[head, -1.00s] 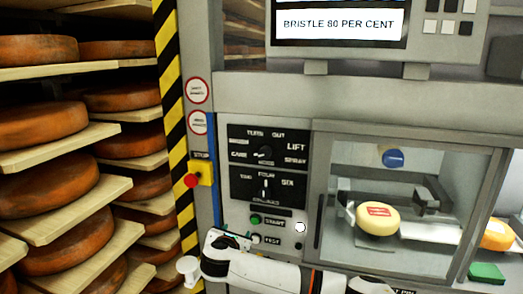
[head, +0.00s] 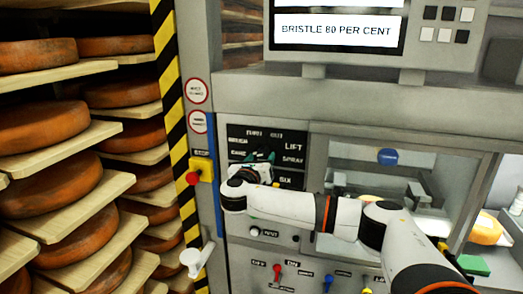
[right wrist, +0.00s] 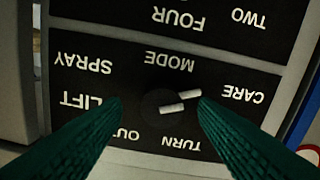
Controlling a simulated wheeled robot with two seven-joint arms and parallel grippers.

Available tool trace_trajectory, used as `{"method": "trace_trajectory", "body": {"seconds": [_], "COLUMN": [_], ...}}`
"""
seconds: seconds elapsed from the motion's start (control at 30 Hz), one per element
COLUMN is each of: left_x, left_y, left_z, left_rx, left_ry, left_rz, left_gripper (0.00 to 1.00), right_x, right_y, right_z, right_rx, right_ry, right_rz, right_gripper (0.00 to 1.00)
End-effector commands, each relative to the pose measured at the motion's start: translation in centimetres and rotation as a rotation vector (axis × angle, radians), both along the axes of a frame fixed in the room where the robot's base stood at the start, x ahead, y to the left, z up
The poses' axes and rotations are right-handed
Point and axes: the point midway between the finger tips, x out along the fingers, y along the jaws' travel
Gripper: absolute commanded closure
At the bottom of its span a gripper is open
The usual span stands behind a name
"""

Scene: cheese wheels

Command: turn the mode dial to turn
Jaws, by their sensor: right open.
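The mode dial (right wrist: 150,98) is a dark round knob on a black label plate (right wrist: 75,85), seen upside down in the right wrist view. Its white marks lie on the side toward the CARE label; the TURN label (right wrist: 180,143) is apart from them. My right gripper (right wrist: 158,105) is open, its two dark green fingers on either side of the dial. I cannot tell whether they touch it. In the head view my right gripper (head: 260,158) is in front of the panel and hides the dial. My left gripper is not in view.
Below my right arm are a button (head: 255,232), a red lever (head: 277,272) and a blue lever (head: 328,281). A red stop button (head: 193,179) on a yellow box is to the left. Shelves of cheese wheels (head: 65,190) stand far left. A glass-fronted chamber is at right.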

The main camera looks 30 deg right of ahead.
Motion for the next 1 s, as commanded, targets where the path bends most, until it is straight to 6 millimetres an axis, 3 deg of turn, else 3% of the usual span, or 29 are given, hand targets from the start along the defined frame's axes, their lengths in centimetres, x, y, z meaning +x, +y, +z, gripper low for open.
{"method": "trace_trajectory", "body": {"seconds": [0.2,0.47,0.57,0.77,1.0], "left_x": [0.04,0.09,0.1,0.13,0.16], "left_y": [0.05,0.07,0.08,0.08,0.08], "left_z": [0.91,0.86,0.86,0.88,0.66], "left_rx": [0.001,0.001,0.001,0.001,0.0], "left_ry": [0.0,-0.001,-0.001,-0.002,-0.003], "left_rz": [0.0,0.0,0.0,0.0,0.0], "left_gripper": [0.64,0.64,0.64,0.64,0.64], "right_x": [1.16,1.26,1.26,1.24,1.25], "right_y": [-1.26,-1.37,-1.36,-1.36,-1.34], "right_z": [0.04,-0.08,-0.08,-0.06,-0.17], "right_rx": [0.0,0.001,0.001,0.001,0.014], "right_ry": [0.0,-0.001,-0.001,-0.001,-0.014], "right_rz": [0.001,0.002,0.002,0.002,0.002], "right_gripper": [0.46,0.46,0.57,0.9,0.9]}}
